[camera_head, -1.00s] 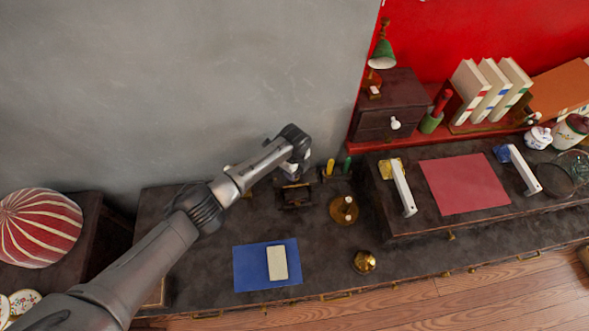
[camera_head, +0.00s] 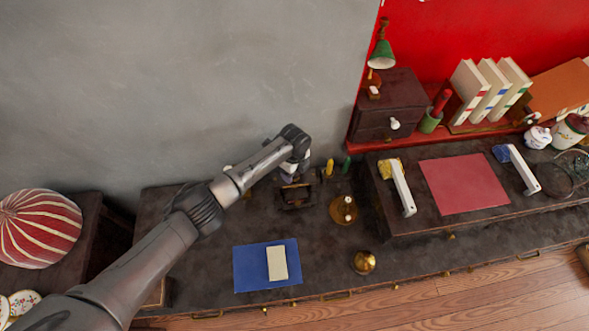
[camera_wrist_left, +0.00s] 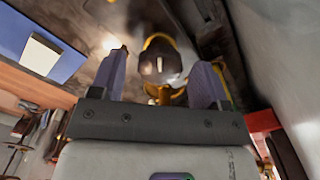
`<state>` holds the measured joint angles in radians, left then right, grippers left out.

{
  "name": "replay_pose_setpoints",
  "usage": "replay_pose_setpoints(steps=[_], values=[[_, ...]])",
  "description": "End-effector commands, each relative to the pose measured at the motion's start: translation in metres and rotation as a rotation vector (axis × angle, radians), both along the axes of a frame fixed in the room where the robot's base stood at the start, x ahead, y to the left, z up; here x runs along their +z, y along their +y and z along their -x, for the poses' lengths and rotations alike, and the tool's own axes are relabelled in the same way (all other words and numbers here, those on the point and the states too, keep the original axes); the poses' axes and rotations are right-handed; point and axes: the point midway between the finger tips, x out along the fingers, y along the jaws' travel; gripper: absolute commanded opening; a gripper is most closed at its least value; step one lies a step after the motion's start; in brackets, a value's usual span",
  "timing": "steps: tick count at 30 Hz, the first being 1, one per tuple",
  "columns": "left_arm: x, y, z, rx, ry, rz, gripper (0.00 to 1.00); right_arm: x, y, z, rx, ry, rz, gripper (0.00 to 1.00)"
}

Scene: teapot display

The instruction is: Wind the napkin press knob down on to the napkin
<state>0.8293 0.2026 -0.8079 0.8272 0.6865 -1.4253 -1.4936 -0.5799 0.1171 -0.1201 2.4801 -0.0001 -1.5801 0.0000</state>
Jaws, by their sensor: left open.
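My left gripper (camera_head: 291,177) is over the back of the dark desk, its jaws largely hidden by my wrist. In the left wrist view the gripper (camera_wrist_left: 162,62) is open, with its two fingers apart. A dark, rounded piece with a brass rim (camera_wrist_left: 160,62) shows between the fingers, with a brass stem below it. It may be the press knob; I cannot tell whether a finger touches it. A small dark wooden stand (camera_head: 297,197), possibly the napkin press, is just below the gripper in the head view. I cannot make out the napkin. My right gripper is not in view.
A brass dish with a knob (camera_head: 344,209) is right of the stand, and yellow (camera_head: 330,168) and green pieces stand behind. A blue mat (camera_head: 250,277) with a pale card (camera_head: 277,263) lies in front. A brass bell (camera_head: 364,262) sits near the front edge.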

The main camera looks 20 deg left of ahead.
Motion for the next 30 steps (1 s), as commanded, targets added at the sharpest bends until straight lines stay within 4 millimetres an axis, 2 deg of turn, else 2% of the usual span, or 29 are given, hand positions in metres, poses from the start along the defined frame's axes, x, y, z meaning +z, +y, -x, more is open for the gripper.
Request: replay_pose_setpoints(steps=[5,18,24,30], values=[[0.021,0.000,-0.001,-0.001,-0.003,0.001,0.69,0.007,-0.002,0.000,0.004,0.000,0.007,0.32],[0.104,0.000,-0.001,-0.001,-0.003,0.001,0.69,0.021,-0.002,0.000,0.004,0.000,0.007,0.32],[0.127,0.000,0.000,0.000,-0.002,0.001,0.69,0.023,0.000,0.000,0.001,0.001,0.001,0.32],[0.136,0.000,0.000,0.000,-0.001,0.000,0.69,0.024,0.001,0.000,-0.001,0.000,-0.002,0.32]])
